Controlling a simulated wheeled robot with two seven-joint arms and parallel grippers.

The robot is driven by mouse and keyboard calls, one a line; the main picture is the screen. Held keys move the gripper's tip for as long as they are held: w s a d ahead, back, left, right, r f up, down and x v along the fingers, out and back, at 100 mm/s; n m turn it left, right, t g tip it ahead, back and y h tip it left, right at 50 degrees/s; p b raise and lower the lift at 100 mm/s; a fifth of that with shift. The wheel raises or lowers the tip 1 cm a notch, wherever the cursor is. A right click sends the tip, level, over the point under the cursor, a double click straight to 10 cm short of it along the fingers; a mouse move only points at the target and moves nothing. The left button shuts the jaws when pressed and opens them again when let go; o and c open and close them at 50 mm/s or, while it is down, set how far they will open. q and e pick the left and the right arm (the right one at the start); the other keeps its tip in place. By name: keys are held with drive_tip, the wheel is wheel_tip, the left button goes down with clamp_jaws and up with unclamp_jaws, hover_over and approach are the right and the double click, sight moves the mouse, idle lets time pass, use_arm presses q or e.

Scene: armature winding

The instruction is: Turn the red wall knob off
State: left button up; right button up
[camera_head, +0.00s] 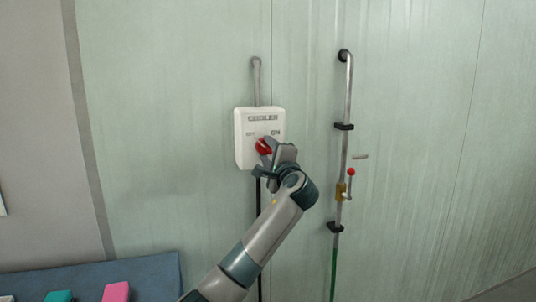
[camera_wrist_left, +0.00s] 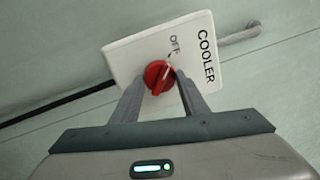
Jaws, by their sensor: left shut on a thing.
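A red knob (camera_head: 263,146) sits on the front of a white COOLER box (camera_head: 242,125) on the wall. My left gripper (camera_head: 268,157) is at the knob, its fingers covering part of it in the head view. In the left wrist view the gripper (camera_wrist_left: 159,82) has one finger on each side of the knob (camera_wrist_left: 157,75) and is shut on it. A pale line on the knob points roughly toward the OFF label (camera_wrist_left: 174,44). The other label on the box is too small to read surely. My right gripper is not in view.
A vertical pipe (camera_head: 348,100) with black clamps and a red-tipped valve lever (camera_head: 351,172) stands right of the box. A conduit (camera_head: 257,80) rises above the box, and a black cable (camera_head: 258,195) hangs below. A blue surface (camera_head: 150,275) with teal and pink items lies lower left.

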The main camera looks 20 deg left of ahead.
use_arm(q)
drive_tip(key=shift+f, duration=0.1)
drive_tip(key=o, duration=1.1)
drive_tip(key=shift+c, duration=0.2)
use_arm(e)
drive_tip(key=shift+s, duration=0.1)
use_arm(q)
drive_tip(key=shift+s+d, duration=0.3)
drive_tip(key=shift+s, duration=0.1)
drive_tip(key=b+v, duration=0.4)
drive_tip(key=v, duration=1.2)
drive_tip(key=shift+s, duration=0.15)
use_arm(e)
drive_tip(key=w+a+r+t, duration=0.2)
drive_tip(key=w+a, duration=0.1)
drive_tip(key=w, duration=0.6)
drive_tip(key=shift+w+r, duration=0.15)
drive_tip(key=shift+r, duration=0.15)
use_arm(q)
drive_tip(key=shift+d, duration=0.1)
